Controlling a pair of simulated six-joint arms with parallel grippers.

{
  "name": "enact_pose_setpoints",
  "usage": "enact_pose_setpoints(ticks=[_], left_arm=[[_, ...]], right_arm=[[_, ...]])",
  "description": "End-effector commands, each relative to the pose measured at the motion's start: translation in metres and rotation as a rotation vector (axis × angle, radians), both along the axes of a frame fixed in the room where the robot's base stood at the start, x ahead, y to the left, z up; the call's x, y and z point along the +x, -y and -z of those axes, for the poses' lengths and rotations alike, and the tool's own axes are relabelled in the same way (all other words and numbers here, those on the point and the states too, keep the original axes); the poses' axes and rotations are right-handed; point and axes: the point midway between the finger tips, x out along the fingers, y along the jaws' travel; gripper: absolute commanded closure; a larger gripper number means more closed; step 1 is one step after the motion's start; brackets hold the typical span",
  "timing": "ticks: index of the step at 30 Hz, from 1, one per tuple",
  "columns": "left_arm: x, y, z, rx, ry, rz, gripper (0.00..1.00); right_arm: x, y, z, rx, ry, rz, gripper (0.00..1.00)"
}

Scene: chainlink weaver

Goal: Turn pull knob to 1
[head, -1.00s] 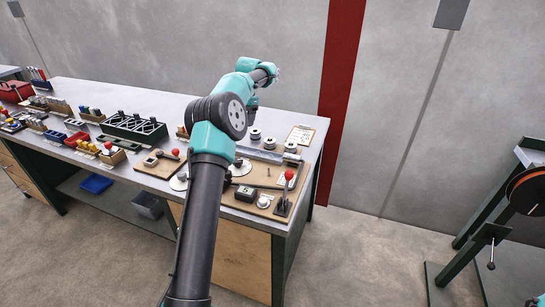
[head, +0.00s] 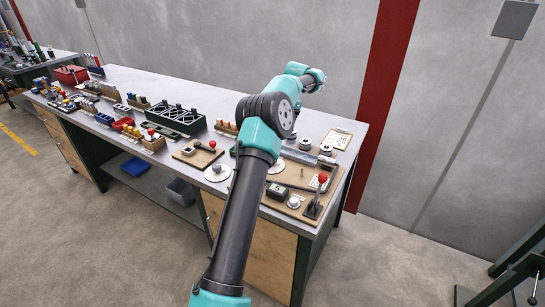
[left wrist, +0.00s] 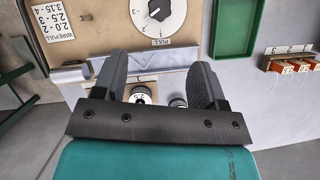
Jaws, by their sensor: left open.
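The pull knob (left wrist: 158,12) is a dark pointer on a white numbered dial above a "PULL" label (left wrist: 160,43), on a tan board at the top of the left wrist view. The knob is cut off by the top edge, and I cannot read its setting for certain. My left gripper (left wrist: 159,60) is open, its two dark fingers apart and empty, pointing toward the dial from below it and not touching the knob. In the head view my arm hides the gripper, and I cannot tell the pull knob from the white discs there.
A green tray (left wrist: 237,28) stands right of the board.

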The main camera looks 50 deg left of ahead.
Motion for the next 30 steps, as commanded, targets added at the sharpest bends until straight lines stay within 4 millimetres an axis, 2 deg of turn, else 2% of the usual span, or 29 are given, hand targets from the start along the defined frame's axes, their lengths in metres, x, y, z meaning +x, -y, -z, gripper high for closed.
enact_pose_setpoints(ticks=[11, 24, 30], left_arm=[[-0.02, 0.001, 0.046, -0.001, -0.002, 0.0, 0.35], [-0.048, 0.003, 0.113, -0.003, -0.001, 0.0, 0.35], [-0.056, 0.003, 0.133, -0.001, 0.002, 0.0, 0.35]], right_arm=[[0.0, 0.0, 0.0, 0.0, 0.0, 0.0, 0.57], [0.0, 0.0, 0.0, 0.0, 0.0, 0.0, 0.57], [0.0, 0.0, 0.0, 0.0, 0.0, 0.0, 0.57]])
